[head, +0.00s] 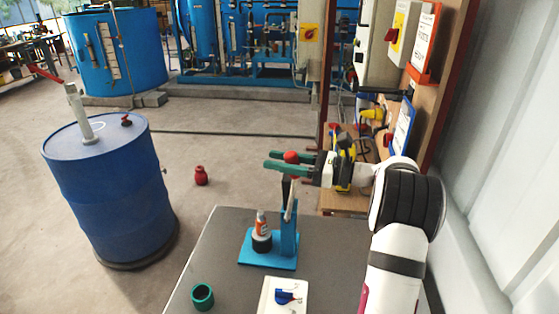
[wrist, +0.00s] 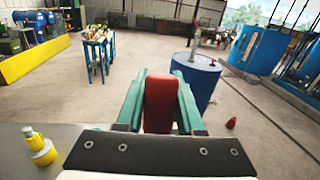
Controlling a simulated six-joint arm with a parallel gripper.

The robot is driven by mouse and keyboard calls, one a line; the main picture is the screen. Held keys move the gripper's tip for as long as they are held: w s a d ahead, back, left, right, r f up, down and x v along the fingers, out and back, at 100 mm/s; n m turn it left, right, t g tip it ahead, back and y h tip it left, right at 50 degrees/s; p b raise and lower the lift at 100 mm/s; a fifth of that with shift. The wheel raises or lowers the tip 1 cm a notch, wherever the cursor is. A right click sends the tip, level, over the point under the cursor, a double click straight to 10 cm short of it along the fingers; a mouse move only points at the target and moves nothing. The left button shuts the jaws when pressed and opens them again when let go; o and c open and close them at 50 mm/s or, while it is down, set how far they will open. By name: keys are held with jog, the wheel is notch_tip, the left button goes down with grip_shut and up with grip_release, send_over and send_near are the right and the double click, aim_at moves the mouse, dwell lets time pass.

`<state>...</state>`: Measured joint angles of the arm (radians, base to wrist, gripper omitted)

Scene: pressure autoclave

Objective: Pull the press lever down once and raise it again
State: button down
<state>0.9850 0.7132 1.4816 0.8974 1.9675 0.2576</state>
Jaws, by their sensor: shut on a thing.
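The blue press (head: 289,235) stands on the grey table, with a flat blue base and an upright post. Its silver lever (head: 290,197) points up, nearly upright, and ends in a red knob (head: 291,157). My gripper (head: 279,161) reaches in from the right at the top of the lever. Its green fingers are shut on the red knob, which also shows between them in the wrist view (wrist: 160,103).
On the grey table (head: 222,245) are a green ring (head: 202,296) and a white card with a blue picture (head: 284,297). A wooden panel with switch boxes and signs (head: 428,95) rises at the right. A blue drum (head: 110,190) stands on the floor at the left.

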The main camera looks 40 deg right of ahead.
jog(key=shift+a, duration=0.1)
dwell(0.8)
jog(key=w+a+f+n+g+h, duration=0.1)
jog(key=w+a+f+g+h, duration=0.45)
jog(key=w+a, duration=0.25)
jog(key=w+a+f+g+h, duration=0.1)
jog(key=w+f+g+h, duration=0.1)
jog(key=f, duration=0.5)
jog(key=w+a+f+g+h, duration=0.1)
jog(key=a+f+g+h, duration=0.1)
jog(key=f+g+h, duration=0.2)
jog(key=shift+w+a+f+n+g, duration=0.35)
jog(key=shift+f+g, duration=0.4)
jog(key=shift+f, duration=0.85)
jog(key=shift+d+f, duration=0.1)
jog(key=c, duration=0.5)
grip_release()
